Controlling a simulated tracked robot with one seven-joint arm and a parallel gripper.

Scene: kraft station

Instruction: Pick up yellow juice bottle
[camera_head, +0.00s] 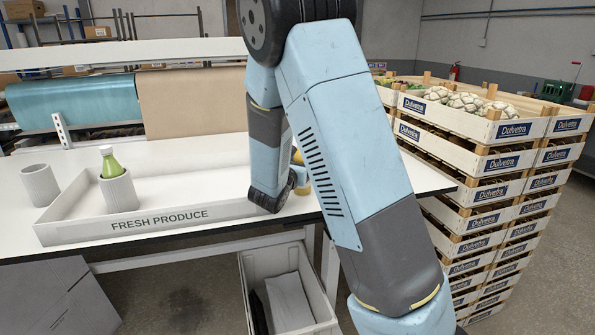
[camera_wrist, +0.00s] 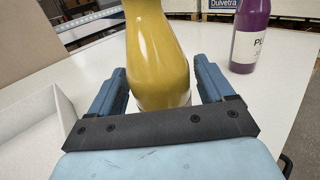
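The yellow juice bottle (camera_wrist: 158,50) stands upright on the white table in the wrist view. Its neck runs out of the top of the picture. My gripper (camera_wrist: 162,82) has one blue finger on each side of the bottle's body. The fingers are spread, with a narrow gap showing at the right; contact on the left is hard to judge. In the head view my arm hides most of the bottle, and only a yellow sliver (camera_head: 304,187) shows beside it.
A purple bottle (camera_wrist: 250,37) stands right of the yellow one. The "FRESH PRODUCE" tray (camera_head: 60,237) lies to the left, with a green bottle (camera_head: 110,165) in a white cup (camera_head: 118,192). An empty cup (camera_head: 40,185) stands beside it. Stacked crates (camera_head: 484,165) stand right of the table.

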